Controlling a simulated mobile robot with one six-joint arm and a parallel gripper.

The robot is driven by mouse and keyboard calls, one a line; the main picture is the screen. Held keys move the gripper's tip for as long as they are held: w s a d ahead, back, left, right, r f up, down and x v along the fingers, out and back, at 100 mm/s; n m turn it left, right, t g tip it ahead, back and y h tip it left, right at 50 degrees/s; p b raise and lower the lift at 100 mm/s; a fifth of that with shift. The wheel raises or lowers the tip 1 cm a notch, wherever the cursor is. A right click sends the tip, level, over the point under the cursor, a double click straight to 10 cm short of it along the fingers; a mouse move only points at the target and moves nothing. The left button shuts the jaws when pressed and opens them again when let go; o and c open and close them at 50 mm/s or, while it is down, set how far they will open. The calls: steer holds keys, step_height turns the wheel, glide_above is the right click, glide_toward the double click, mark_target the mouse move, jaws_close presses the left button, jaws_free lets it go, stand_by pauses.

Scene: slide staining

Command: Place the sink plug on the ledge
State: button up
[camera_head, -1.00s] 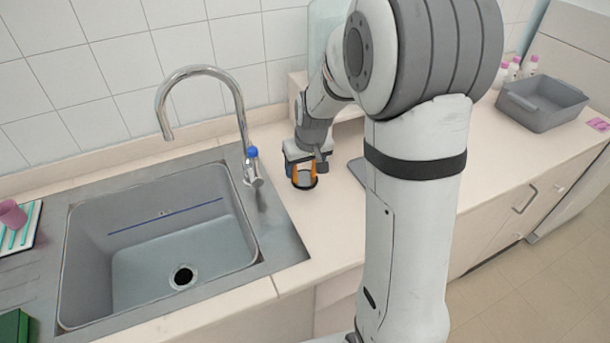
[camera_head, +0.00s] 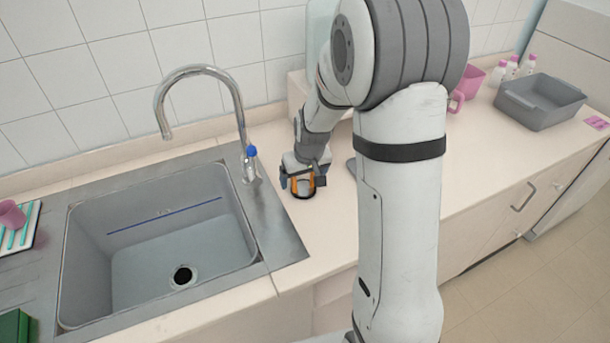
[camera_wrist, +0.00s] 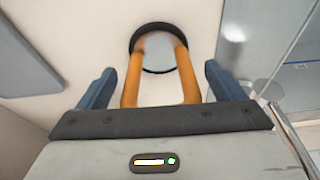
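The sink plug (camera_wrist: 158,52) has a pale disc in a black ring, with two orange bars running back to my gripper. It also shows in the head view (camera_head: 303,196), at the pale counter right of the sink. My gripper (camera_wrist: 160,76) has its blue fingers spread, one outside each orange bar, with narrow gaps showing. It points down over the plug in the head view (camera_head: 303,183). The bars' near ends are hidden by the gripper body. Whether the ring fully touches the counter is unclear. The ledge (camera_head: 330,220) appears to be this pale counter surface.
The sink (camera_head: 160,235) with an open drain (camera_head: 182,276) lies left. A grey tub (camera_head: 540,105), bottles (camera_head: 512,68) and a pink mug (camera_head: 468,84) are at the right. Free counter lies in front of my gripper.

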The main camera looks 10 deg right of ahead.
steer(key=shift+r, duration=0.1)
steer(key=v, duration=1.1)
steer(key=s+r, duration=0.2)
steer(key=s, duration=0.8)
steer(key=s+r+m, duration=0.1)
steer(key=s+r, duration=0.1)
steer(key=s, duration=0.9)
steer(key=shift+r+m, duration=0.15)
steer(key=shift+m, duration=0.15)
